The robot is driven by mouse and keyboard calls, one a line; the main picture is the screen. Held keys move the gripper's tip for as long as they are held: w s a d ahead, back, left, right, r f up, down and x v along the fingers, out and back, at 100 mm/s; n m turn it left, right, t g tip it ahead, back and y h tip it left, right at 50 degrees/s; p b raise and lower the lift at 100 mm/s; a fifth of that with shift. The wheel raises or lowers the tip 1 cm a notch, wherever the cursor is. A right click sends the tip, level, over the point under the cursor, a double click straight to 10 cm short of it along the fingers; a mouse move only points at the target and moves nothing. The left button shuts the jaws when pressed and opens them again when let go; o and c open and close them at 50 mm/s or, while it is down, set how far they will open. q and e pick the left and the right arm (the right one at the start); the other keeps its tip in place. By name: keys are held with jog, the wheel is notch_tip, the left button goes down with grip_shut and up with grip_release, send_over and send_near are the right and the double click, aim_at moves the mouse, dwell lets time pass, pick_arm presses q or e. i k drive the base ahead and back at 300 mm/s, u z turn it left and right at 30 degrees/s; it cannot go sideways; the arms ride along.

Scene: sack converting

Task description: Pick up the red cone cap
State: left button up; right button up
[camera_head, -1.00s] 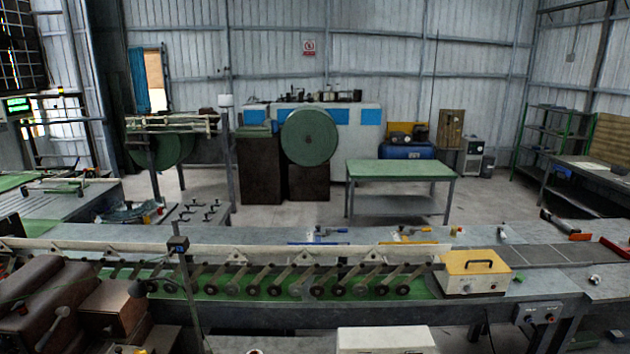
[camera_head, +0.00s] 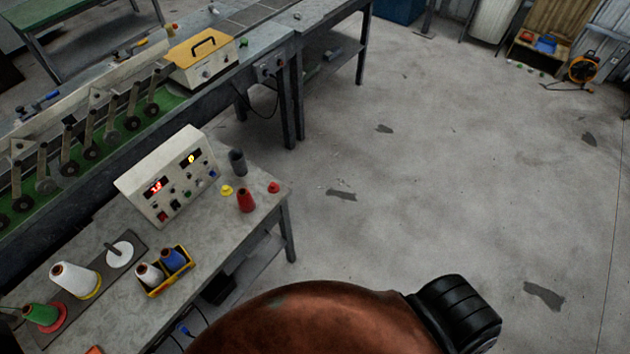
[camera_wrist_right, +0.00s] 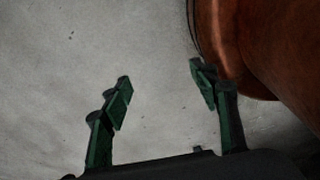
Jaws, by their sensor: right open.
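A small red cone cap (camera_head: 274,187) lies near the right corner of the grey worktable (camera_head: 215,230) in the head view. A red cone (camera_head: 246,200) stands close to its left, and a small yellow cap (camera_head: 226,190) lies further left. My right gripper (camera_wrist_right: 160,77) shows only in the right wrist view. Its two green fingers are spread apart over bare floor, with nothing between them. The cap is not in the wrist view. My left gripper is in neither current view.
A control box (camera_head: 168,175) with red and yellow displays and a dark grey cone (camera_head: 237,162) stand behind the caps. A yellow tray (camera_head: 155,292) holds white and blue spools. A conveyor bench (camera_head: 200,95) runs behind the table. Open concrete floor (camera_head: 420,170) lies to the right.

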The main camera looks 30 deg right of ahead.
aim_at(273, 188)
jog(key=z, duration=2.35)
jog(key=i, duration=1.2)
jog(key=u, duration=3.5)
